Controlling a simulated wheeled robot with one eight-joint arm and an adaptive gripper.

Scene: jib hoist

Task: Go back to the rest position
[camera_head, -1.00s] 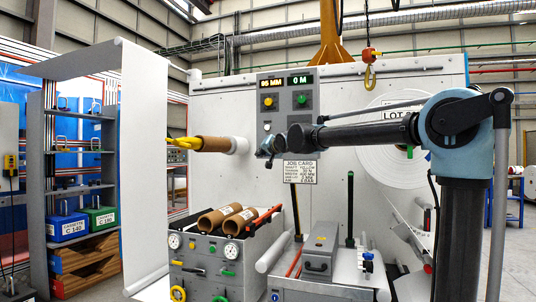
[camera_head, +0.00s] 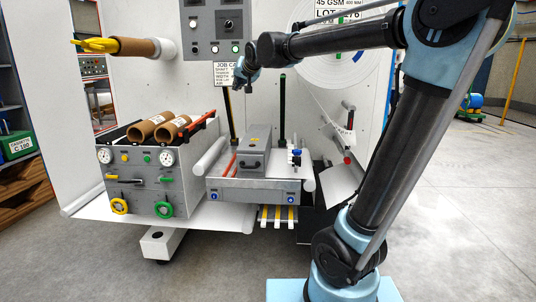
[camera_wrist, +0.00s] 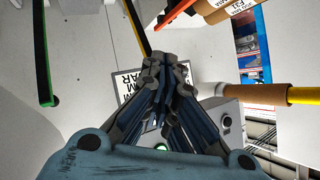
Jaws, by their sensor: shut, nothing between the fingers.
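The card also shows behind the fingers in the wrist view (camera_wrist: 125,84).
A cardboard core on a roller (camera_head: 135,47) sticks out at the left. A grey box with gauges (camera_head: 135,180) carries brown tubes. A grey cart (camera_head: 255,183) bears a toolbox (camera_head: 255,148). The floor (camera_head: 460,210) at the right is clear.

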